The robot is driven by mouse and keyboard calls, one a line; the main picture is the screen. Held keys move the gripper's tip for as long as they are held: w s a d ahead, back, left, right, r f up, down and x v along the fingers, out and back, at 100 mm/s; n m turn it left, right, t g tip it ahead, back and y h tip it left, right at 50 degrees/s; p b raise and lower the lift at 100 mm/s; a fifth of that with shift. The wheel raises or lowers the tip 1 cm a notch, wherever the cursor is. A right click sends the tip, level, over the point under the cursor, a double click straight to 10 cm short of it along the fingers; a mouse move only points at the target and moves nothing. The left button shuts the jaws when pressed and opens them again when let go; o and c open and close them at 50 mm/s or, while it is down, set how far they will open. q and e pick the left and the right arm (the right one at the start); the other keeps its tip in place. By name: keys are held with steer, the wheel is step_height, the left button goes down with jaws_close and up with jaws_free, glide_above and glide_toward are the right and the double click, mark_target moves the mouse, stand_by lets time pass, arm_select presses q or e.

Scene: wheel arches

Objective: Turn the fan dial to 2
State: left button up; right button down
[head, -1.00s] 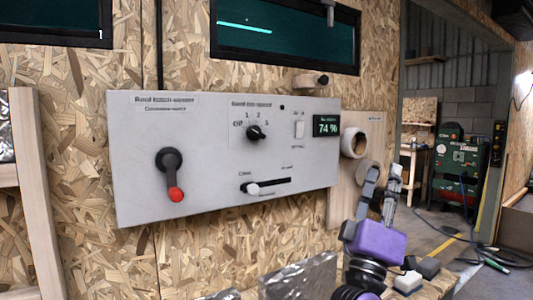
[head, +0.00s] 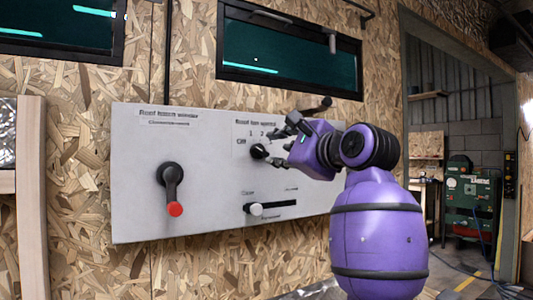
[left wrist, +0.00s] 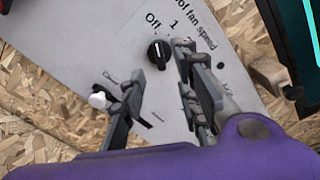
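The fan dial (head: 259,151) is a black knob on the grey wall panel (head: 140,215), below the fan speed label. It also shows in the left wrist view (left wrist: 158,54), near the printed "Off" and "1". A pale mark crosses the knob; its exact setting is hard to tell. My left gripper (head: 274,147) is at the dial, with one finger above right and one below right. In the left wrist view the gripper (left wrist: 161,64) is open, its fingertips to either side of the dial. Contact cannot be told. My right gripper is not in view.
A red-tipped lever (head: 171,188) is left on the panel. A slider with a white knob (head: 254,209) sits below the dial. A dark-knobbed wooden peg (head: 318,106) juts out above the panel. My left arm hides the panel's right part.

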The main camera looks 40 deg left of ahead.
mark_target(263, 151)
arm_select(q)
steer(key=x, duration=0.6)
steer(key=shift+a, duration=0.2)
steer(key=shift+c, duration=0.3)
jaws_close()
